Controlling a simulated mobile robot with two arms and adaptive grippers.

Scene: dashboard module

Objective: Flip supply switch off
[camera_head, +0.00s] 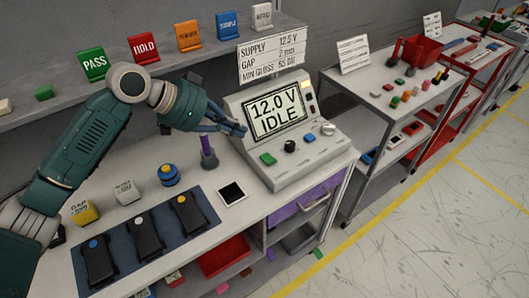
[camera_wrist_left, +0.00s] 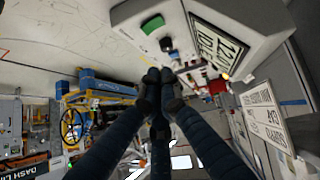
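The supply unit (camera_head: 307,163) is a light grey console with a sloped front on the bench. Its display (camera_head: 279,113) reads "12.0 V IDLE". On its lower panel are a green button (camera_head: 268,159), a black knob (camera_head: 290,146), a small switch-like part (camera_head: 309,137) and a pale round knob (camera_head: 328,128). My left gripper (camera_head: 243,130) is beside the display's left edge in the head view. In the left wrist view its fingertips (camera_wrist_left: 159,76) are together and empty, with the green button (camera_wrist_left: 153,24) and black knob (camera_wrist_left: 166,44) beyond. I cannot tell whether they touch the unit. My right gripper is not in view.
A sign card (camera_head: 272,58) stands behind the unit. A purple-handled tool (camera_head: 208,152) and a blue round part (camera_head: 168,175) stand left of it. A dark mat (camera_head: 121,242) holds black devices. A grey cart (camera_head: 345,85) is on the right, with open floor in front.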

